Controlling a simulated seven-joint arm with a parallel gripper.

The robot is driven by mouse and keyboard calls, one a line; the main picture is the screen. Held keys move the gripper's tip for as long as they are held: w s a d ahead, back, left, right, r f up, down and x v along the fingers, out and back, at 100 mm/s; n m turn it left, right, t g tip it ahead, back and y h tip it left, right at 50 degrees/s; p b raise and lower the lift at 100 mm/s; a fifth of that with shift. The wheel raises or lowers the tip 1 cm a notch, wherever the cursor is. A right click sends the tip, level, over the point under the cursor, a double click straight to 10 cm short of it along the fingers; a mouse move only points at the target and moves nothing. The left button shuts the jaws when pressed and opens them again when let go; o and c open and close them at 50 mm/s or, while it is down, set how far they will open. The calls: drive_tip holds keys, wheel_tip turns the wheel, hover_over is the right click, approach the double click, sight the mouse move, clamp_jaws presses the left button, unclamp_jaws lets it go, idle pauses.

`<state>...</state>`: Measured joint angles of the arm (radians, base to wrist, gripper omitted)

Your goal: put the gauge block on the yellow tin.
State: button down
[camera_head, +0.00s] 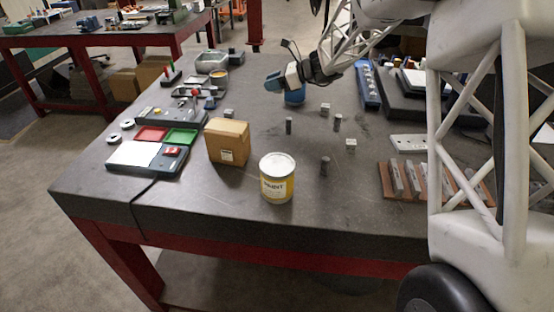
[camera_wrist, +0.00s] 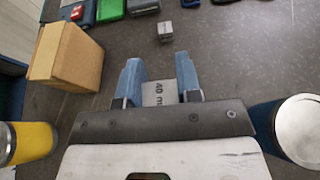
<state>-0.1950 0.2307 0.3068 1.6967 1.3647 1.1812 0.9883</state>
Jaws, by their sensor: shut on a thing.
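My gripper (camera_head: 280,88) is over the far middle of the table, its blue fingers pointing down and left. In the wrist view my gripper (camera_wrist: 158,70) is shut on the gauge block (camera_wrist: 160,93), a grey block with dark "40 m" lettering, partly hidden between the fingers. The block cannot be made out in the head view. The yellow tin (camera_head: 277,182) stands upright near the front of the table, with a pale lid and a "PAINT" label. It also shows at the lower left of the wrist view (camera_wrist: 32,142). My gripper is apart from it, further back.
A cardboard box (camera_head: 228,142) stands left of the tin. A blue tin with a pale lid (camera_wrist: 300,122) is right of my gripper in the wrist view. Several small metal blocks, including one (camera_head: 351,144), are scattered mid-table. A brown rack (camera_head: 408,199) is at right.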

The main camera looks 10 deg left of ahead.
drive_tip(key=s+d+r, duration=0.3)
drive_tip(key=s+d, duration=0.1)
drive_tip(key=s, duration=0.8)
drive_tip(key=s+d+r, duration=0.3)
drive_tip(key=s, duration=0.8)
drive_tip(key=s+d+f, duration=0.1)
drive_tip(key=s+d, duration=0.1)
drive_tip(key=s, duration=0.9)
drive_tip(key=s+d+f, duration=0.1)
drive_tip(key=s+d, duration=0.2)
drive_tip(key=s, duration=0.9)
drive_tip(key=shift+f, duration=0.4)
drive_tip(key=shift+w, duration=0.1)
hover_over(270, 163)
drive_tip(key=shift+f, duration=0.7)
drive_tip(key=shift+f, duration=1.8)
drive_tip(key=shift+f, duration=0.15)
